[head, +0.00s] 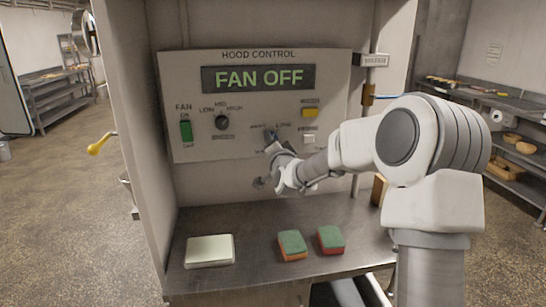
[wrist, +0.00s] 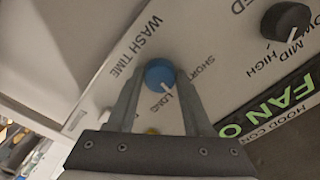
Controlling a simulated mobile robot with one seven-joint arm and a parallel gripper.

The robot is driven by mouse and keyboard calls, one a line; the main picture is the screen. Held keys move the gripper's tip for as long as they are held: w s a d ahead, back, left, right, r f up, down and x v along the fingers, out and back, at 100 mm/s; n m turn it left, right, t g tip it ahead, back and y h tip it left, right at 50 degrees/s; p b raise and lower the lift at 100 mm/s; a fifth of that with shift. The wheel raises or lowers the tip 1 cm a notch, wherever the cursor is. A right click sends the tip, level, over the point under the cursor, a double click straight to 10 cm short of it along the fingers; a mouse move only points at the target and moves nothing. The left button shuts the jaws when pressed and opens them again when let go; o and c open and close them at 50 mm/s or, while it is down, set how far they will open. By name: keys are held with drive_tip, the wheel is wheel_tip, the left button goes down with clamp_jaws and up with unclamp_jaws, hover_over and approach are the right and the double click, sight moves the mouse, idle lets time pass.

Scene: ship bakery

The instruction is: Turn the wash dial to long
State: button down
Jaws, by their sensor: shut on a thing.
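The wash dial is a small blue knob (head: 270,133) on the grey hood control panel (head: 340,75). In the wrist view the blue dial (wrist: 159,71) has a white pointer line that points down and slightly right, toward the LONG label (wrist: 164,107). The SHORT label (wrist: 195,68) lies to the right of the dial, and WASH TIME is printed on its other side. My gripper (wrist: 159,80) is shut on the dial, one finger on each side. In the head view my gripper (head: 272,146) partly covers the dial and its labels.
The display (head: 258,78) reads FAN OFF. A black fan-speed knob (head: 221,122), a green fan switch (head: 186,131), a yellow button (head: 310,112) and a white button (head: 308,139) share the panel. A pale block (head: 209,251) and two sponges (head: 292,245) (head: 330,239) lie on the metal counter below.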

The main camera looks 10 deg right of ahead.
drive_tip(key=m+b, duration=0.7)
drive_tip(key=b, duration=0.1)
drive_tip(key=shift+m, duration=0.3)
idle(0.3)
drive_tip(key=shift+c, duration=1.5)
unclamp_jaws()
drive_tip(key=shift+b, duration=0.3)
